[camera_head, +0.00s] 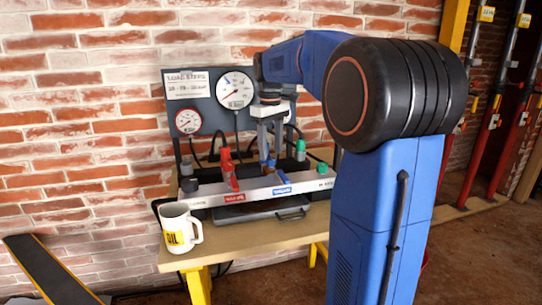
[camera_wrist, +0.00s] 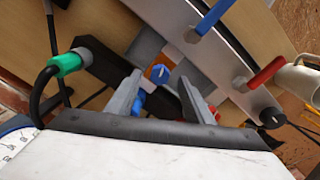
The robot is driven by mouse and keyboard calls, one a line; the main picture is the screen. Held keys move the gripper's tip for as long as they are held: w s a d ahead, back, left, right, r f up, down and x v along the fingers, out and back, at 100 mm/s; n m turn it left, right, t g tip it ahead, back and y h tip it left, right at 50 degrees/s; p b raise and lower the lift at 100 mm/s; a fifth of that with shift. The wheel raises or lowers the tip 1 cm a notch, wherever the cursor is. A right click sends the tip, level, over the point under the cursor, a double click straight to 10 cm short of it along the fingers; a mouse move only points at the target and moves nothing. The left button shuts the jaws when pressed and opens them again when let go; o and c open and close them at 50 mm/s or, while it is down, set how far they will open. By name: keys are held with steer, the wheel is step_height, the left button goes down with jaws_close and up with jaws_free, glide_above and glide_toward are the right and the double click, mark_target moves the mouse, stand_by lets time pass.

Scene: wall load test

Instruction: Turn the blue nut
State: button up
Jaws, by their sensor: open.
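My gripper (camera_head: 268,152) points down over the block on the bench rig, its two fingers apart. In the wrist view my gripper (camera_wrist: 158,85) is open and shows nothing clamped. A blue rounded fitting, which looks like the blue nut (camera_wrist: 139,102), shows beside the left finger, partly hidden by it. A small blue piece with an orange mark (camera_wrist: 159,73) sits beyond, between the fingertips. I cannot tell whether either finger touches the nut. In the head view the nut is not clearly separable from the blue lever (camera_head: 283,172) near the fingertips.
A red lever (camera_head: 228,172) and a green nut (camera_wrist: 65,63) on a black hose flank the spot. Gauges (camera_head: 234,90) stand on the panel behind. A white mug (camera_head: 178,228) stands on the wooden table's (camera_head: 240,240) front left. A brick wall closes the back.

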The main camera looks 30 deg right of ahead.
mark_target(271, 163)
steer(key=shift+f, duration=1.25)
steer(key=c, duration=1)
steer(key=shift+c, duration=0.2)
steer(key=m, duration=0.4)
steer(key=shift+m, duration=0.3)
steer(key=o, duration=1)
